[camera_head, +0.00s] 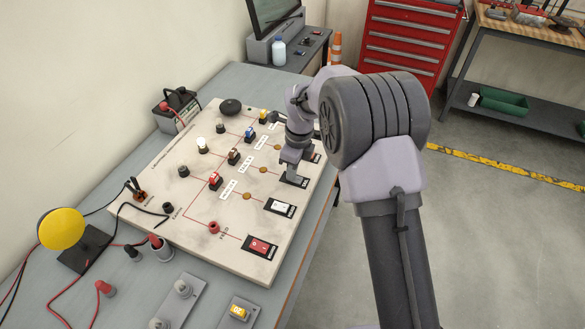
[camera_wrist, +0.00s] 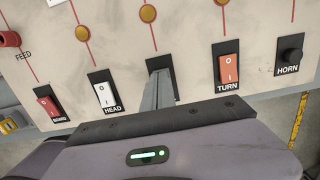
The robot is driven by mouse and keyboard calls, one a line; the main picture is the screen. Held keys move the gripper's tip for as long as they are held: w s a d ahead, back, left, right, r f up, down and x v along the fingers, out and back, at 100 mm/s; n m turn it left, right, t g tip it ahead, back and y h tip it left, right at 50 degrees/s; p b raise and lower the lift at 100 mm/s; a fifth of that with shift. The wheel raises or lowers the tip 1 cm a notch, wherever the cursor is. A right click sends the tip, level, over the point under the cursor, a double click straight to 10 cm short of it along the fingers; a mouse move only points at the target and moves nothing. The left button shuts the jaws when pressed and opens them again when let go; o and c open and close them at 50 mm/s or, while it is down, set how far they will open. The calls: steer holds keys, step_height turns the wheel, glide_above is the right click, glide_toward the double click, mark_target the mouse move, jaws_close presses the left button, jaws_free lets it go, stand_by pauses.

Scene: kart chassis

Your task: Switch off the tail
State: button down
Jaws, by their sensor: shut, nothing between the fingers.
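The tail switch (camera_head: 302,181) sits in the row along the right edge of the pale panel (camera_head: 200,235), between the head switch (camera_head: 280,207) and the turn switch (camera_head: 316,157). My gripper (camera_head: 291,174) is shut with its fingers pointing down at the tail switch. In the wrist view the shut fingers (camera_wrist: 158,92) cover most of that switch; only part of its dark housing shows. Its rocker position is hidden, and I cannot tell whether the fingers touch it. The white head switch (camera_wrist: 107,95) and orange turn switch (camera_wrist: 229,70) stand on either side.
The red main switch (camera_wrist: 48,107) and black horn button (camera_wrist: 291,55) lie farther out in the row. A yellow lamp (camera_head: 61,229), battery (camera_head: 176,109) and loose cables are left of the panel. Open floor lies right of the bench.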

steer(key=shift+a+f, duration=0.1)
steer(key=shift+f, duration=0.2)
steer(key=shift+s+r, duration=0.1)
steer(key=shift+s+d, duration=0.2)
steer(key=shift+d, duration=0.6)
steer(key=shift+r, duration=0.15)
